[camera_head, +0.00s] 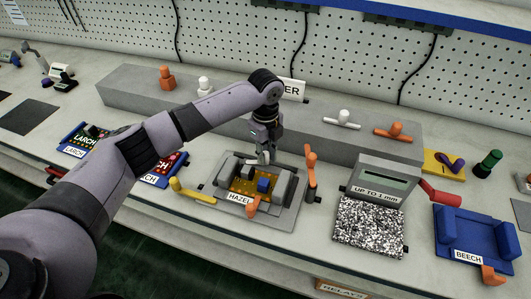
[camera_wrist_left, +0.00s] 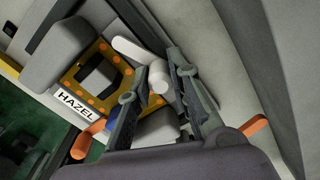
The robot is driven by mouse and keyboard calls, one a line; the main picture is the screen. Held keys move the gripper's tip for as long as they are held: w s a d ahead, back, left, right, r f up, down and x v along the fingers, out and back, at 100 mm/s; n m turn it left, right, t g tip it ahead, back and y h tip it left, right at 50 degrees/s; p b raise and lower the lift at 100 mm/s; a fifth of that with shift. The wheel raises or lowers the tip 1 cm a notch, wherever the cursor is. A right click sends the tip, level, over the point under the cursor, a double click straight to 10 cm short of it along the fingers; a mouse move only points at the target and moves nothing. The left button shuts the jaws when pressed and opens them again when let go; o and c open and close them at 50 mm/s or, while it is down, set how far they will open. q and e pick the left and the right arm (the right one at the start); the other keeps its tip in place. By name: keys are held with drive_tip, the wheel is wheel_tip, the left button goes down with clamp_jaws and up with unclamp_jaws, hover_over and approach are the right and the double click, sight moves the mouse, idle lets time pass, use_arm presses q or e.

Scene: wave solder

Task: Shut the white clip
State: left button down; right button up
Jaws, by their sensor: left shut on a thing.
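The white clip (camera_wrist_left: 129,48) is on the far side of the grey HAZEL fixture (camera_head: 285,217), which holds an orange-yellow board (camera_head: 240,184). In the wrist view the clip shows as a rounded white lever with a thick white end. My left gripper (camera_head: 265,157) reaches down to it from above, and its fingers (camera_wrist_left: 166,75) are shut on the clip's thick end. In the head view the gripper mostly hides the clip. My right gripper is not in view.
An orange clip (camera_head: 253,207) sits at the fixture's front, a yellow lever (camera_head: 190,191) at its left and an orange-topped handle (camera_head: 311,170) at its right. A grey ledge (camera_head: 130,92) runs behind. A grey gauge box (camera_head: 383,180) and the blue BEECH fixture (camera_head: 476,233) stand further right.

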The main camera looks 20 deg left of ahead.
use_arm(q)
drive_tip(key=shift+w+r+n+p, duration=0.2)
drive_tip(key=shift+n+p, duration=0.3)
drive_tip(key=shift+p, duration=0.4)
drive_tip(key=n+p, duration=0.2)
drive_tip(key=p, duration=0.1)
drive_tip(key=w+n+p, duration=0.1)
drive_tip(key=n, duration=0.1)
drive_tip(key=shift+a+r+p, duration=0.1)
drive_tip(key=shift+a+p, duration=0.2)
drive_tip(key=shift+a, duration=0.05)
drive_tip(key=n+p, duration=0.2)
drive_tip(key=n, duration=0.1)
drive_tip(key=a+n+p, duration=0.1)
drive_tip(key=shift+w+n, duration=0.35)
drive_tip(key=shift+n, duration=0.05)
drive_tip(key=shift+w+a+f+n+p, duration=0.1)
drive_tip(key=shift+a+n+p, duration=0.25)
drive_tip(key=shift+n+p, duration=0.55)
drive_tip(key=shift+w+a+f+n+p, duration=0.1)
drive_tip(key=shift+a+n+p, duration=0.4)
drive_tip(key=shift+n, duration=0.7)
drive_tip(key=shift+d, duration=0.1)
drive_tip(key=c, duration=1.5)
unclamp_jaws()
drive_tip(key=shift+o, duration=0.2)
drive_tip(key=shift+f, duration=0.1)
